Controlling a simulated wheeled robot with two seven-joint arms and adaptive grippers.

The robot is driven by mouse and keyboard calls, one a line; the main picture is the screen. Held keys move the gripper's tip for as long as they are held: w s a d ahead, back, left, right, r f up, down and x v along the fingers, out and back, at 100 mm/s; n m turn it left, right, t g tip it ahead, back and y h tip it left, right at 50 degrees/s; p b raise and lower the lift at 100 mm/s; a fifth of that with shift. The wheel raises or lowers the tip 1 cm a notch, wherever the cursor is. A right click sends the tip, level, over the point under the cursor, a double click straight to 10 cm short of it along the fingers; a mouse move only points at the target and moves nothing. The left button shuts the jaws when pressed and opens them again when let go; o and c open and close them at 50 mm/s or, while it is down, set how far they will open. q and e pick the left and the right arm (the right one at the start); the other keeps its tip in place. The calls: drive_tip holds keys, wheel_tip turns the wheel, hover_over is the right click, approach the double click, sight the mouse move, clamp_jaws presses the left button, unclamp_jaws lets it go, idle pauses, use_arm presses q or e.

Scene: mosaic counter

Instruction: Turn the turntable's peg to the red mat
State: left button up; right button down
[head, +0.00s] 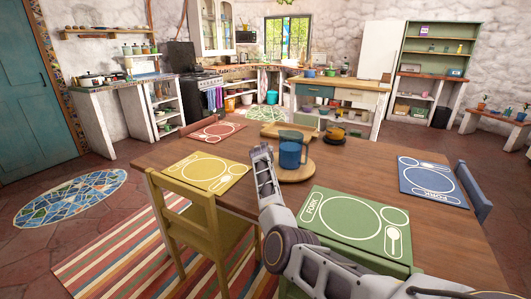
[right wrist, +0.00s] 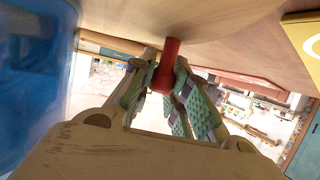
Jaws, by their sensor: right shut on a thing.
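The round wooden turntable (head: 298,176) lies on the table with a blue mug (head: 291,154) standing on it. My right gripper (head: 264,152) is at the turntable's left side in the head view. In the right wrist view, its fingers (right wrist: 166,80) are shut on a red peg (right wrist: 170,52). The peg is hidden behind my gripper in the head view. The red mat (head: 208,133) lies at the table's far left, beyond and left of my gripper. The blue mug (right wrist: 35,80) is large at the left of the wrist view. My left gripper is not in view.
A yellow mat (head: 208,172) lies left of my gripper, a green mat (head: 350,222) in front and a blue mat (head: 432,182) at right. A yellow chair (head: 190,205) stands at the table's left.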

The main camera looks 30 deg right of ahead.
drive_tip(key=shift+s+d+f, duration=0.2)
drive_tip(key=shift+d+f, duration=0.1)
drive_tip(key=shift+d, duration=0.1)
drive_tip(key=c, duration=1.3)
unclamp_jaws()
drive_tip(key=shift+s+d+r, duration=0.1)
drive_tip(key=shift+c, duration=0.2)
drive_tip(key=shift+a+r, duration=0.15)
drive_tip(key=shift+a, duration=0.15)
drive_tip(key=shift+a+r, duration=0.1)
drive_tip(key=shift+s+a+r, duration=0.1)
drive_tip(key=shift+s+a, duration=0.05)
drive_tip(key=shift+a, duration=0.1)
drive_tip(key=shift+d+v, duration=0.2)
drive_tip(key=shift+v, duration=5.2)
drive_tip(key=shift+s, duration=0.2)
drive_tip(key=shift+s, duration=0.1)
